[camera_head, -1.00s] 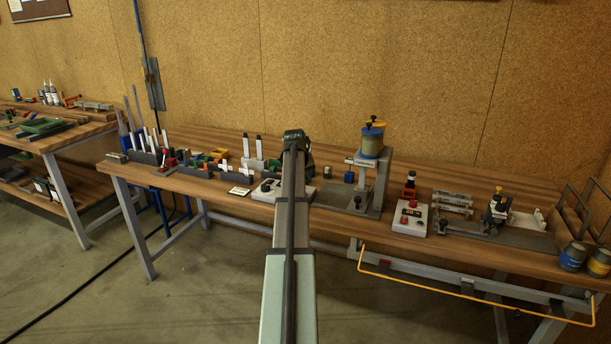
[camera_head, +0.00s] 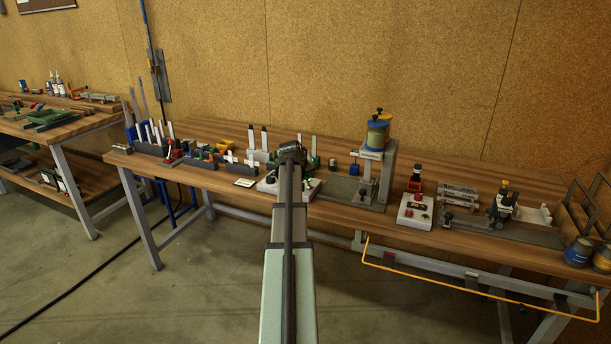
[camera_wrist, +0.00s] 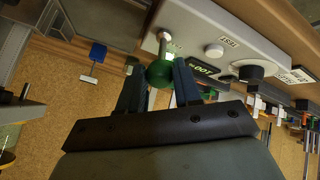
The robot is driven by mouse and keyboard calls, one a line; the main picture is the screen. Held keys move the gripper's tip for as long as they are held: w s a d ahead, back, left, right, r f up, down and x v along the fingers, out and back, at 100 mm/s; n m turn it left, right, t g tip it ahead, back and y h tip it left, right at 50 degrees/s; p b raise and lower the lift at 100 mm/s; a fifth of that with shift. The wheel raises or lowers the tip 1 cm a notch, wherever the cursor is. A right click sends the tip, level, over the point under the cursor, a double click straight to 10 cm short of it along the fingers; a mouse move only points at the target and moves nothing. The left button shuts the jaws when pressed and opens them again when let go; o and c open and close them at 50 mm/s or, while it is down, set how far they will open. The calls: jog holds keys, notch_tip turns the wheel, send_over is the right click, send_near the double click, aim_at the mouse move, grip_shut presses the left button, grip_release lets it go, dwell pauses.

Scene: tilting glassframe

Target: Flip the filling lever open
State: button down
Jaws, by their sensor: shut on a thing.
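A lever with a green ball knob (camera_wrist: 160,73) on a short metal stem (camera_wrist: 165,43) shows in the wrist view. It stands at the side of a pale control box (camera_wrist: 205,25) with a black dial, a white button and a small display. My gripper (camera_wrist: 159,80) has its two dark fingers on either side of the green knob and is shut on it. In the head view my gripper (camera_head: 291,153) is over the pale box (camera_head: 308,188) on the bench. My arm hides most of that box and the knob there.
A grey stand with a yellow-blue canister (camera_head: 377,135) is right of my gripper. A blue block (camera_head: 355,169) is near its base. A white box with red buttons (camera_head: 415,211) is farther right. White upright parts (camera_head: 264,141) and clamps stand left. The bench's front edge is clear.

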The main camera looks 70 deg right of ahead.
jog(key=shift+a+f, duration=0.25)
jog(key=c, duration=1.1)
grip_release()
jog(key=o, duration=0.3)
jog(key=shift+d+r, duration=0.1)
jog(key=shift+d, duration=0.05)
jog(key=v, duration=1.4)
jog(key=shift+w+d, duration=0.1)
